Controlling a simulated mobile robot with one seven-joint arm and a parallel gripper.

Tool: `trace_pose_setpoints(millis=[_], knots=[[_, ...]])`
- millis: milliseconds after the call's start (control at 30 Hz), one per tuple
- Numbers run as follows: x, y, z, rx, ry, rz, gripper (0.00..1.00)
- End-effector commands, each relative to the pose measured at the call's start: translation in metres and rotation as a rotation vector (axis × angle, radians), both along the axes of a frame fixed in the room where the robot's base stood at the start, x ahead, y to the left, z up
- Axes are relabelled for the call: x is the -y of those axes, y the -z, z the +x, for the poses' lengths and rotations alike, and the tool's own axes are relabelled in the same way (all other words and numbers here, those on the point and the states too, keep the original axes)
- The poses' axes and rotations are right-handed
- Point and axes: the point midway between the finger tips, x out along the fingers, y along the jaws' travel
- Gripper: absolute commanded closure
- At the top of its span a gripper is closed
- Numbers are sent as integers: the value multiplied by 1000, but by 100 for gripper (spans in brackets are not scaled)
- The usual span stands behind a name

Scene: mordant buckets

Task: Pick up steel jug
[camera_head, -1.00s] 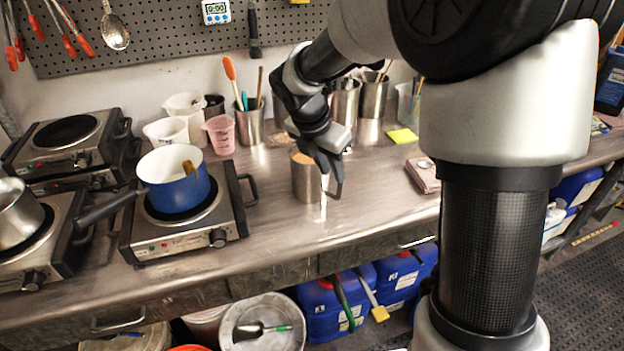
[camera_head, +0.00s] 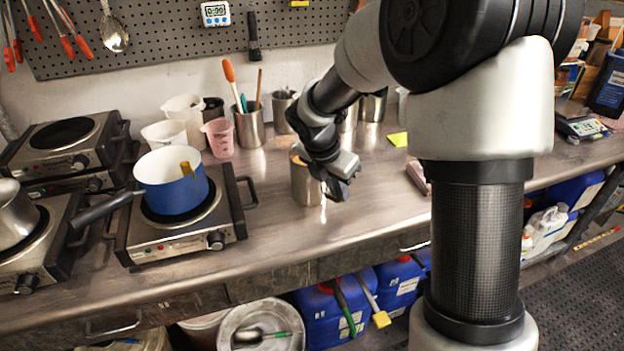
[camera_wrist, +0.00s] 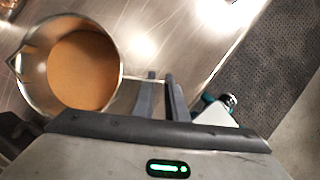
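The steel jug (camera_head: 303,184) is a cylindrical metal vessel on the steel counter, in front of the other pots. In the wrist view the jug (camera_wrist: 26,85) shows from above at the left, with orange-brown contents, a spout on its left and a thin handle (camera_wrist: 133,79) reaching right. My gripper (camera_head: 337,190) is at the jug's right side, pointing down. In the wrist view the two fingers of my gripper (camera_wrist: 160,85) are close together with a narrow gap, shut around the handle. The jug looks upright; I see no gap below it.
A hot plate (camera_head: 225,222) with a blue saucepan (camera_head: 175,192) stands left of the jug. A pink cup (camera_head: 219,138) and a metal pot of utensils (camera_head: 250,128) stand behind. The counter's front is clear. Blue canisters (camera_head: 325,312) stand below.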

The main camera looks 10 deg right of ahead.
Motion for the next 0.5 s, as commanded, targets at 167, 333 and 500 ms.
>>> trace_pose_setpoints(millis=[167, 333, 500], knots=[[0, 0, 0, 0, 0, 0, 100], [0, 0, 0, 0, 0, 0, 100], [0, 0, 0, 0, 0, 0, 100]])
